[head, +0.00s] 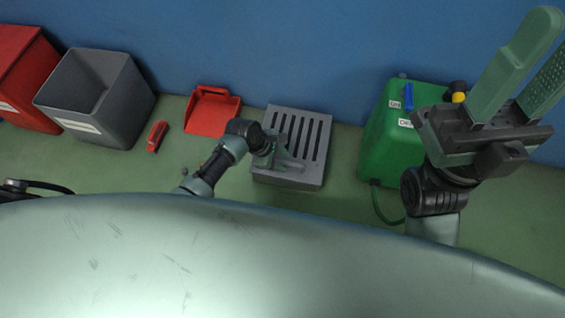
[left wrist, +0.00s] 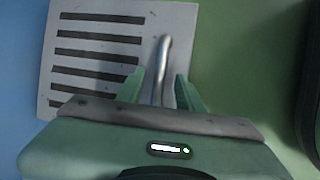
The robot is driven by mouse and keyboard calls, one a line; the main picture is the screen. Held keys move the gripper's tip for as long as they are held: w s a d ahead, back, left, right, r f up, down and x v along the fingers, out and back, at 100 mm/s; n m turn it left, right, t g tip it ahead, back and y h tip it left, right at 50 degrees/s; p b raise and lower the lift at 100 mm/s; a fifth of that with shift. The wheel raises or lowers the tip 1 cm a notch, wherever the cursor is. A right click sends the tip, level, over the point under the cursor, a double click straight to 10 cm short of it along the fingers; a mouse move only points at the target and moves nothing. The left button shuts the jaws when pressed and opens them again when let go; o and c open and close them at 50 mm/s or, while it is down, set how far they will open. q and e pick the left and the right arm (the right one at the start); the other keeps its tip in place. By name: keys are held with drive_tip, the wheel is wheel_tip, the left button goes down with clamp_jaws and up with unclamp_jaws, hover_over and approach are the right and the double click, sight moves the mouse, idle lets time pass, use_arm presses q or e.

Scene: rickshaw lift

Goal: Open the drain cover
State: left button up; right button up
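The drain cover (head: 305,130) is a grey slotted plate on top of a low grey block on the floor, lying flat. In the left wrist view the slotted cover (left wrist: 98,50) fills the upper left, with a curved metal handle (left wrist: 162,65) along its right side. My left gripper (head: 287,158) is over the cover's near left part. In the left wrist view its two fingers (left wrist: 160,90) stand apart on either side of the handle, with gaps visible, so it is open. Fingertip depth against the handle is hard to judge. My right gripper (head: 522,65) is raised at the right, open and empty.
A green container (head: 385,150) with a hose stands right of the drain. A red dustpan (head: 210,112), a small red brush (head: 157,136), a grey bin (head: 100,95) and a red bin (head: 25,75) are to the left. A blue wall (head: 270,45) closes the back.

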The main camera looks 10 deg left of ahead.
use_arm(q)
drive_tip(key=shift+d+f, duration=0.1)
drive_tip(key=shift+f, duration=0.15)
clamp_jaws()
idle(1.4)
